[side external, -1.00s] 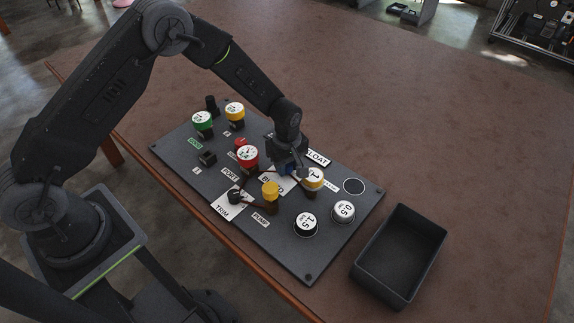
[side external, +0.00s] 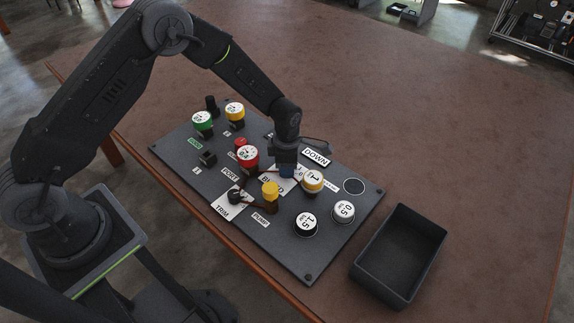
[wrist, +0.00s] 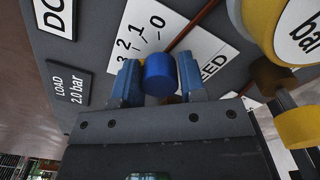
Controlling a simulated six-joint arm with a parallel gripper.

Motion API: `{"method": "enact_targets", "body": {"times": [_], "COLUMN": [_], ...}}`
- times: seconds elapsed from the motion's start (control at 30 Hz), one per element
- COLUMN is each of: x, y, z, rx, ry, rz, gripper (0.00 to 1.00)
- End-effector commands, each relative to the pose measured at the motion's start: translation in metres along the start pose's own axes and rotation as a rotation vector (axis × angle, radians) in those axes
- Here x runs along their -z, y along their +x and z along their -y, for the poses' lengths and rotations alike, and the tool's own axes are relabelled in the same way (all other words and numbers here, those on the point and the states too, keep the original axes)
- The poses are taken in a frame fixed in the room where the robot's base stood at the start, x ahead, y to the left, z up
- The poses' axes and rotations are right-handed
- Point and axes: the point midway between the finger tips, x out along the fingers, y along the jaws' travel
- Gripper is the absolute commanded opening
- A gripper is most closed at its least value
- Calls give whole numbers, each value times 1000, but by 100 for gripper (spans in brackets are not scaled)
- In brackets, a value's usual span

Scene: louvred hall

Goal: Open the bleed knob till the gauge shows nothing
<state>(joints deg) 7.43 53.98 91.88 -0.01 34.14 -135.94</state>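The blue bleed knob (wrist: 159,73) stands on a white plate marked 0 to 3 in the wrist view. In the side external view it is mostly hidden under my gripper (side external: 287,168). In the wrist view the two blue fingers of my gripper (wrist: 160,80) lie against opposite sides of the knob, with no clear gap. Red-rimmed (side external: 247,154), green-rimmed (side external: 202,119) and yellow-rimmed (side external: 235,110) round dials stand on the dark panel (side external: 270,240). Their readings are too small to tell. A sign (side external: 316,157) beside my gripper reads DOWN.
A yellow knob (side external: 270,189) and a small black knob (side external: 235,196) stand close to my gripper. An empty dark bin (side external: 400,255) is at the right. The table behind is clear.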

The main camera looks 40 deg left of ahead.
Motion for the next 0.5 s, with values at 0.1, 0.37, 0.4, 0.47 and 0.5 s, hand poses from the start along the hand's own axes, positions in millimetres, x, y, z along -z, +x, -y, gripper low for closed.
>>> {"method": "enact_targets", "body": {"times": [0.1, 0.37, 0.4, 0.47, 0.5], "x": [0, 0, 0, 0, 0], "y": [0, 0, 0, 0, 0], "z": [0, 0, 0, 0, 0], "rx": [0, 0, 0, 0, 0], "ry": [1, 2, 2, 2, 2], "rz": [0, 0, 0, 0, 0], "gripper": [50, 68, 68, 68, 68]}}
